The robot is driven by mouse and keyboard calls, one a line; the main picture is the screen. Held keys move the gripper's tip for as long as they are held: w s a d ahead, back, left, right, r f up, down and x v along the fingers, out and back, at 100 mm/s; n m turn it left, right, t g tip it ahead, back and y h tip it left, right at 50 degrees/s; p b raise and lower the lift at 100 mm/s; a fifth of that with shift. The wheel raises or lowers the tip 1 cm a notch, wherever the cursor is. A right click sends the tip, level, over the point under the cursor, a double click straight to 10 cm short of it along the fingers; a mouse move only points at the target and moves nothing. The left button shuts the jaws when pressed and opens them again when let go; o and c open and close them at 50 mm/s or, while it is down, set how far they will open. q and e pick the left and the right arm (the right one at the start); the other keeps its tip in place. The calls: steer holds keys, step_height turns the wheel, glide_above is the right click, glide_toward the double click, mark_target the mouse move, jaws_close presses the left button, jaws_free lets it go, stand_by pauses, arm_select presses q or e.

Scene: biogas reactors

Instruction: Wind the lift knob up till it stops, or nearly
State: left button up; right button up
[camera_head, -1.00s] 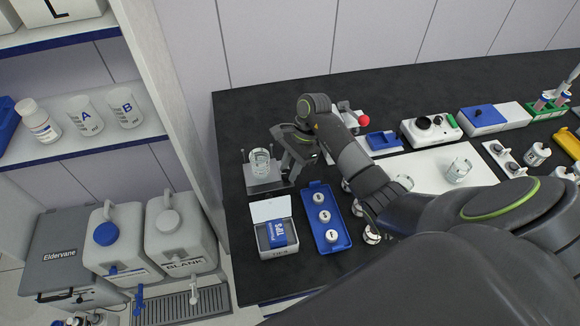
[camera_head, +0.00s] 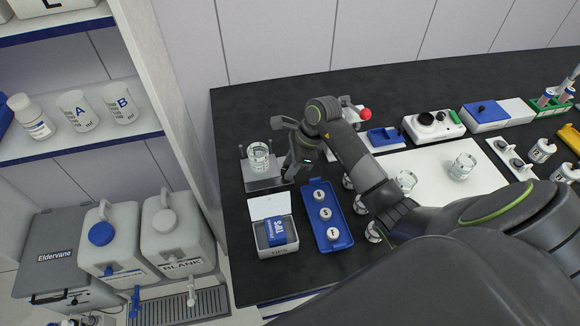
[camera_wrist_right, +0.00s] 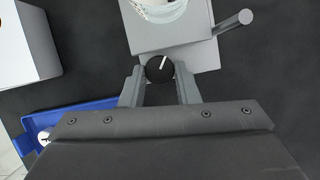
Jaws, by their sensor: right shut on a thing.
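A lift stand (camera_head: 262,186) is at the left end of the dark bench, with a glass beaker (camera_head: 258,156) on its plate. Its round black knob (camera_wrist_right: 154,74) with a white pointer line is on the stand's near side in the right wrist view. My right gripper (camera_wrist_right: 160,72) has its two fingers closed on either side of this knob. In the head view the right gripper (camera_head: 290,173) is at the stand's right side and the knob is hidden there. The white line leans slightly right of upright. My left gripper is not in view.
A blue tray (camera_head: 340,243) with several capped vials and an open white tips box (camera_head: 263,247) are close in front of the stand. A red-knobbed device (camera_head: 365,114) stands behind my right forearm. Bench at the stand's left is clear.

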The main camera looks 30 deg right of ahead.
steer(key=shift+m+t+h+b, duration=0.3)
steer(key=shift+m, duration=0.5)
steer(key=shift+r, duration=0.1)
steer(key=o, duration=0.7)
steer(key=shift+s, duration=0.1)
steer(key=b+v, duration=0.3)
steer(key=v, duration=1.4)
steer(key=shift+s, duration=0.15)
steer(key=shift+d+r, duration=0.1)
steer(key=shift+d, duration=0.05)
